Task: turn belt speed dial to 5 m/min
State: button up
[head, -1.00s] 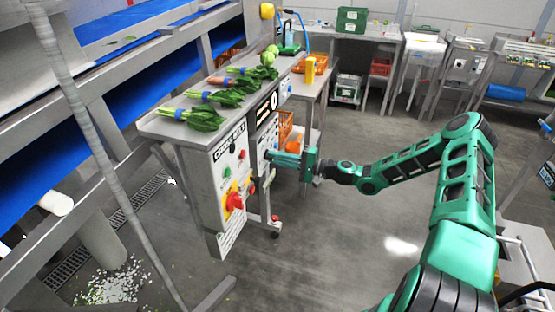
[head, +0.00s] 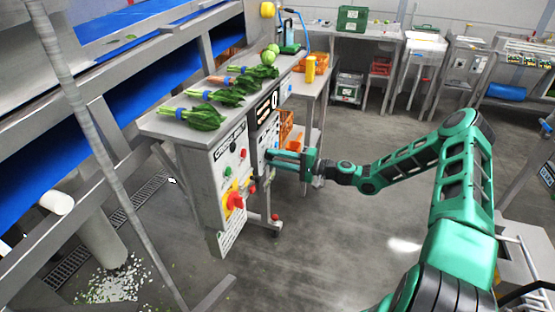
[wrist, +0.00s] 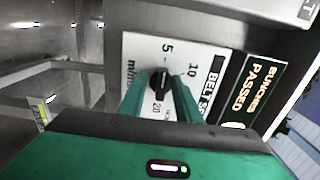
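The belt speed dial (wrist: 160,82) is a black knob on a white scale plate in the wrist view. The plate shows 5 at upper left, 10 at upper right, 20 below the knob, and "m/min". The knob's exact setting is hard to read. My gripper (wrist: 160,90) has its two green fingers on either side of the knob. I cannot tell whether they press on it. In the head view my gripper (head: 275,156) is up against the control box front, and the dial is hidden behind it.
The control box (head: 228,205) carries a red-and-yellow switch (head: 235,201) and small buttons to the left of my gripper. A display (head: 268,105) above reads 0. Bunches of greens (head: 205,118) lie on the steel top. Open floor (head: 340,230) lies below my arm.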

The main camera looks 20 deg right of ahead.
jog(key=v, duration=1)
jog(key=shift+d, duration=0.35)
jog(key=shift+s, duration=0.1)
